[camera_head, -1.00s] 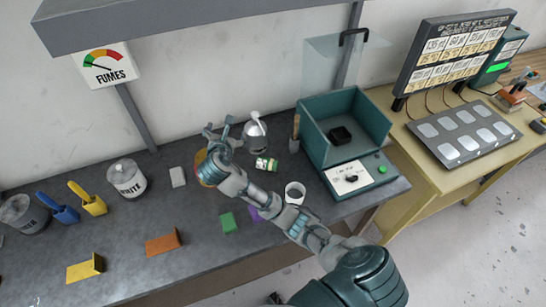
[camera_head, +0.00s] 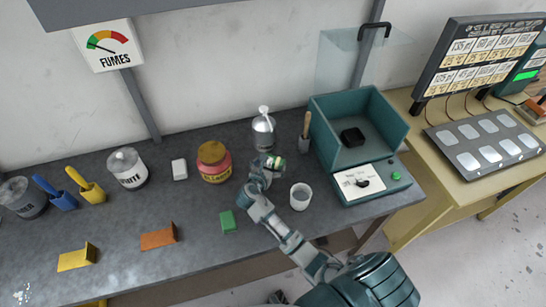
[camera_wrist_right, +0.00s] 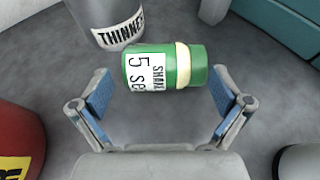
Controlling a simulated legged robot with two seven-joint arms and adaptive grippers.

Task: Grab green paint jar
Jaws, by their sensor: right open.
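The green paint jar (camera_wrist_right: 165,68) lies on its side on the grey bench, with a white label reading "SHAKE 5 se…" and a pale band near its right end. In the head view the jar (camera_head: 277,163) shows just beyond my right gripper (camera_head: 267,168), partly hidden by it. In the right wrist view my right gripper (camera_wrist_right: 163,95) is open and empty. Its two blue-padded fingers stand to the left and right, with the jar ahead between them. I cannot tell whether they touch it. My left gripper is not in view.
A thinner bottle (camera_head: 263,133) stands just behind the jar. A red jar with a brown lid (camera_head: 214,163) is to the left, and a white cup (camera_head: 300,196) is to the right. The teal machine (camera_head: 355,145) stands further right. A green block (camera_head: 228,221) lies nearer the front.

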